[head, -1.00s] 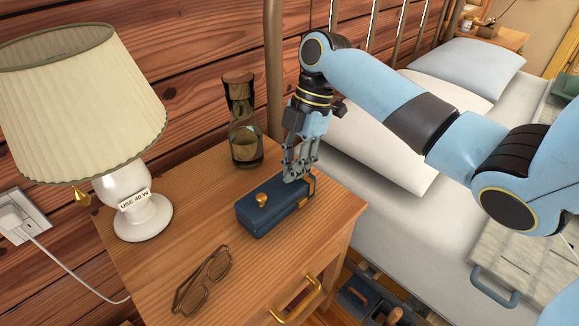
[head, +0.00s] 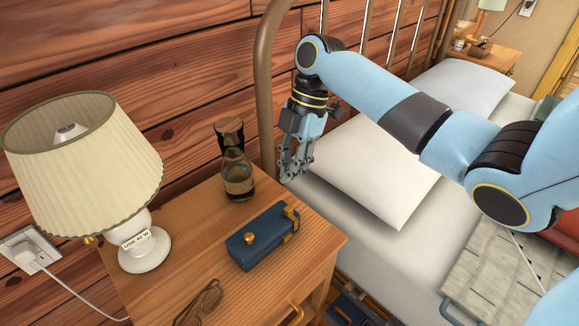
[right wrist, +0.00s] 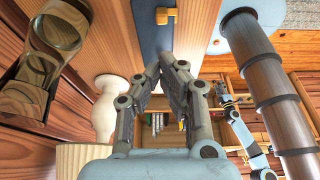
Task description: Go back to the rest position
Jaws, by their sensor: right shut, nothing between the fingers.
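My right gripper (head: 295,168) is shut and empty in the head view, above the back right edge of the nightstand beside the pillow. In the right wrist view the fingertips (right wrist: 172,62) come together with nothing between them. The blue box (head: 262,238) with brass fittings lies on the nightstand (head: 185,225), apart from the gripper, to its lower left. It also shows at the top of the right wrist view (right wrist: 152,30). My left gripper is not in the head view.
A lamp (head: 85,150) stands at the left of the nightstand, a glass carafe (head: 237,178) near the back, and glasses (head: 203,302) at the front. A metal bed frame (head: 266,90) rises close behind the gripper. The bed with pillows (head: 375,170) lies to the right.

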